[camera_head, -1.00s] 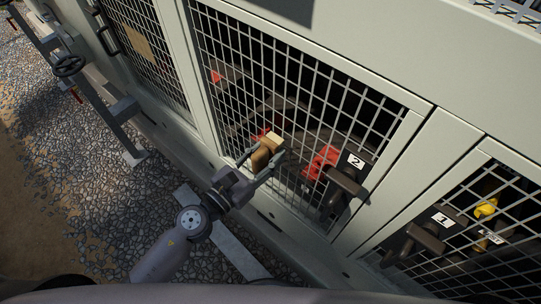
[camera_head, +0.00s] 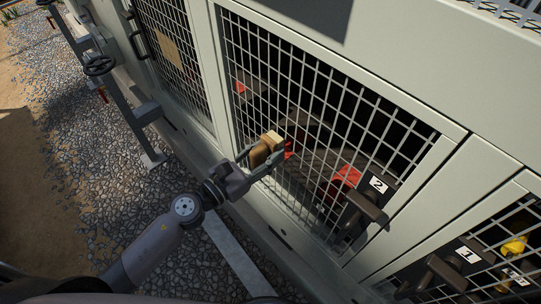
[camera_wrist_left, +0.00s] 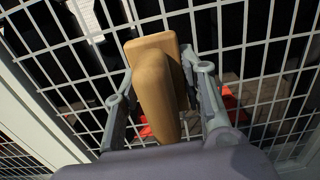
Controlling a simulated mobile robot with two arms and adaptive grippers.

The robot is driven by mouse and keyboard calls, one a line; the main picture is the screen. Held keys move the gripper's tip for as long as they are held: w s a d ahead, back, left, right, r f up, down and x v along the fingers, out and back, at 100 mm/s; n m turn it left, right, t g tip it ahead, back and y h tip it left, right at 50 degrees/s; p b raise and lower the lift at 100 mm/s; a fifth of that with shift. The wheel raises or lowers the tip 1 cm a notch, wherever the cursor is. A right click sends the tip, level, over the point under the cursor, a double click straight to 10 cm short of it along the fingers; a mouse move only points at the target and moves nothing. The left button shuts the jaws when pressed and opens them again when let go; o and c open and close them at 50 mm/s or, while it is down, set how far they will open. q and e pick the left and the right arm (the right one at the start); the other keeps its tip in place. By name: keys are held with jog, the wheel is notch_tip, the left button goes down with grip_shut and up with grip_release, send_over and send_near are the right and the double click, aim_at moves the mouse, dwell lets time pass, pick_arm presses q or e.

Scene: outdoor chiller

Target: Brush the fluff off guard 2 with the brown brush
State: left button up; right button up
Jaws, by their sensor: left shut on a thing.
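My left gripper (camera_head: 260,166) is shut on the brown brush (camera_head: 260,154), in front of guard 2. The brush is a tan-brown block with a paler end toward the mesh. In the left wrist view the brush (camera_wrist_left: 155,85) stands between the fingers, close to the mesh; I cannot tell whether it touches. Guard 2 (camera_head: 462,133) is a mesh panel in a pale frame, with a dark latch and a white "2" label (camera_head: 379,184) at its lower right. I cannot make out any fluff on the mesh. My right gripper is not in view.
The guard with the "1" label (camera_head: 467,255) is at lower right, with a yellow part (camera_head: 513,246) behind its mesh. Red parts (camera_head: 346,177) show behind guard 2. A pipe with a handwheel (camera_head: 99,66) stands at upper left. Gravel (camera_head: 100,190) lies along the cabinet.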

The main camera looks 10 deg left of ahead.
aim_at(257, 126)
pick_arm(q)
jog(key=shift+w+a+b, duration=0.5)
jog(key=shift+w+a, duration=0.35)
jog(key=shift+a, duration=0.2)
jog(key=shift+w+a+b, duration=0.45)
jog(key=shift+w+a, duration=0.25)
jog(key=shift+a, duration=0.15)
jog(key=shift+w+a+b, duration=0.4)
jog(key=shift+w+a, duration=0.25)
jog(key=shift+a, duration=0.2)
jog(key=shift+w+a+r, duration=0.1)
jog(key=shift+w+a, duration=0.05)
jog(key=shift+a, duration=0.1)
jog(key=shift+s+a+f+b, duration=0.25)
jog(key=shift+s+a+b, duration=0.05)
jog(key=shift+s+b, duration=0.1)
jog(key=b+v, duration=0.2)
jog(key=v, duration=0.2)
jog(key=shift+s+a+r, duration=0.2)
jog(key=shift+s, duration=0.1)
